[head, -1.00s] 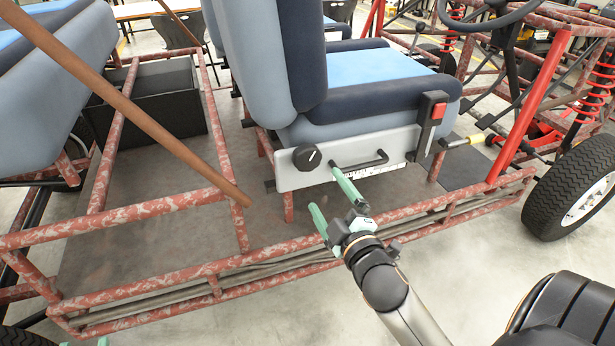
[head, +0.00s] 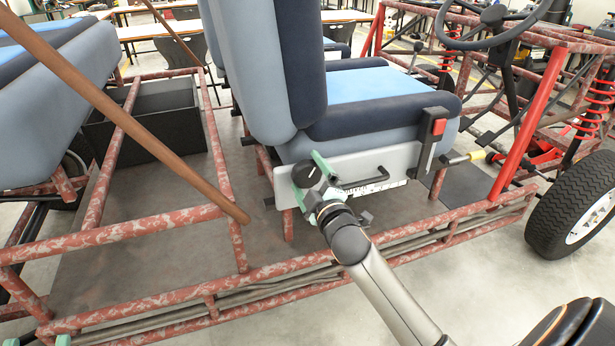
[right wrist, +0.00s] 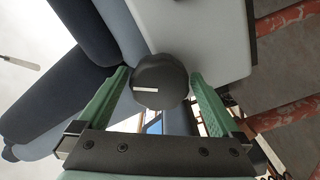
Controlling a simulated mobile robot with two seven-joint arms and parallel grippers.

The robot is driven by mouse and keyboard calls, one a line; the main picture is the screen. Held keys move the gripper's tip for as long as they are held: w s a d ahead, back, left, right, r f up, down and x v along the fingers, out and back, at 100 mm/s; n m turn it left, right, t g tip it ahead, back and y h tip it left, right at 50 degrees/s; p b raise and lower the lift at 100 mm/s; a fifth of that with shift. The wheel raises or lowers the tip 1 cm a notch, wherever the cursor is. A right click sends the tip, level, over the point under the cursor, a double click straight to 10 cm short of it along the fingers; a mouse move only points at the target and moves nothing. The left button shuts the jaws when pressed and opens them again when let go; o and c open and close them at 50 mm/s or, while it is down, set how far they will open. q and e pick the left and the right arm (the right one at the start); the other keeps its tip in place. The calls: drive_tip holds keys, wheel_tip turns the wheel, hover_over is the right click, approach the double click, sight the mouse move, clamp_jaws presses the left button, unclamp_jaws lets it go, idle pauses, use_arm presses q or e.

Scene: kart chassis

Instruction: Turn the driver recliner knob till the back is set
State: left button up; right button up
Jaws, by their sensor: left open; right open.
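The driver seat (head: 375,90) is blue with a dark blue bolster, and its back (head: 262,65) stands nearly upright. The round black recliner knob (head: 303,174) sits on the grey side panel below it. My right gripper (head: 310,180) is open, with its green fingers at the knob. In the right wrist view the knob (right wrist: 162,82) lies between the two fingers, with small gaps on both sides and a white mark on its face. Only a bit of green from my left gripper (head: 63,340) shows at the bottom left edge; its fingers are mostly out of frame.
A black bar handle (head: 365,178) and a ruler-like scale (head: 378,188) are just right of the knob. A red buckle (head: 438,127) is further right. A brown bar (head: 130,115) slants across the left. Red frame tubes (head: 270,272) run below the panel.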

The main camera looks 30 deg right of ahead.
use_arm(q)
drive_tip(key=shift+s+r, duration=0.1)
drive_tip(key=shift+r, duration=0.2)
use_arm(e)
drive_tip(key=shift+w, duration=0.2)
drive_tip(key=c, duration=1.1)
drive_tip(key=shift+c, duration=0.2)
drive_tip(key=m+p, duration=0.2)
drive_tip(key=m, duration=0.1)
drive_tip(key=shift+p, duration=0.3)
use_arm(q)
wheel_tip(320, 180, down, 24)
drive_tip(key=s+n+g+y+p, duration=0.1)
drive_tip(key=n+g+y, duration=0.3)
drive_tip(key=g, duration=0.5)
drive_tip(key=shift+s+a+n+g+y+p, duration=0.3)
drive_tip(key=shift+s+a+g+y+p, duration=0.15)
drive_tip(key=shift+s, duration=0.35)
use_arm(e)
drive_tip(key=m, duration=0.3)
drive_tip(key=shift+f, duration=0.1)
drive_tip(key=o, duration=1.1)
use_arm(q)
drive_tip(key=shift+r, duration=0.1)
use_arm(e)
drive_tip(key=shift+o, duration=0.2)
